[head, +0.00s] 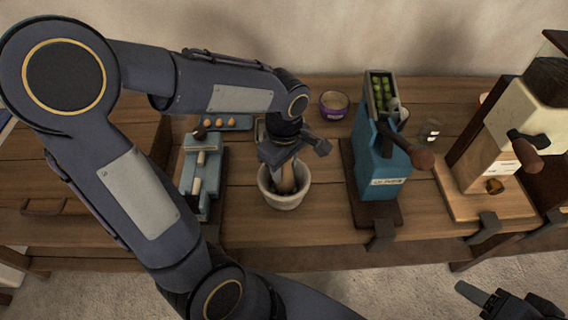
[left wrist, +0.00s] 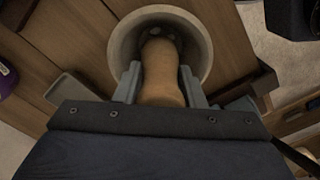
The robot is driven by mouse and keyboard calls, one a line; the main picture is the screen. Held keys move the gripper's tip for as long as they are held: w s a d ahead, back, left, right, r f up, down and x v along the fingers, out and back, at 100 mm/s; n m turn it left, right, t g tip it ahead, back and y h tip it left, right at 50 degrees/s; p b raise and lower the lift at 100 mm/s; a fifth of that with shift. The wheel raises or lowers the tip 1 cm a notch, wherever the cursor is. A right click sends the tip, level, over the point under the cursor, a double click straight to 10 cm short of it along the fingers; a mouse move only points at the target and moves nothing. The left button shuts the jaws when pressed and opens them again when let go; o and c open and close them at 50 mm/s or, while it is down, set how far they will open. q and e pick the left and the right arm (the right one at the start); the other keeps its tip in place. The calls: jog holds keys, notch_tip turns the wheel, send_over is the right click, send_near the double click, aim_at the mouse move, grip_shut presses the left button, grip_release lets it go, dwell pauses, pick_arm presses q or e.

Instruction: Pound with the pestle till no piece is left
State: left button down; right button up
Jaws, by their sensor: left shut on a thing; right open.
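The pale stone mortar (head: 284,199) stands on the wooden table near its front edge, below my left gripper (head: 285,165). The left gripper is shut on the wooden pestle (head: 289,184), whose lower end is inside the mortar. In the left wrist view the pestle (left wrist: 162,75) sits between the two fingers and reaches into the mortar (left wrist: 196,40). A few small bits seem to show near the pestle's tip; the rest of the bowl's inside is hidden. My right gripper (head: 505,306) is at the lower right, open and empty, beyond the table's front edge.
A teal crank device (head: 383,170) with green pieces in its top stands right of the mortar. A wooden mill (head: 495,165) is farther right. A grey-green press (head: 205,175), a blue tray (head: 226,123) with several round pieces, a purple tub (head: 334,105) and a small jar (head: 430,131) are nearby.

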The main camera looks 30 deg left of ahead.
pick_arm(q)
jog(key=shift+r+p, duration=1.85)
jog(key=shift+r, duration=0.45)
jog(key=shift+f, duration=0.15)
jog(key=shift+f+b, duration=0.65)
jog(key=shift+b, duration=0.1)
jog(key=shift+f, duration=0.1)
notch_tip(320, 180, down, 3)
jog(key=b, duration=0.2)
jog(key=shift+b, duration=0.3)
jog(key=shift+r, duration=0.25)
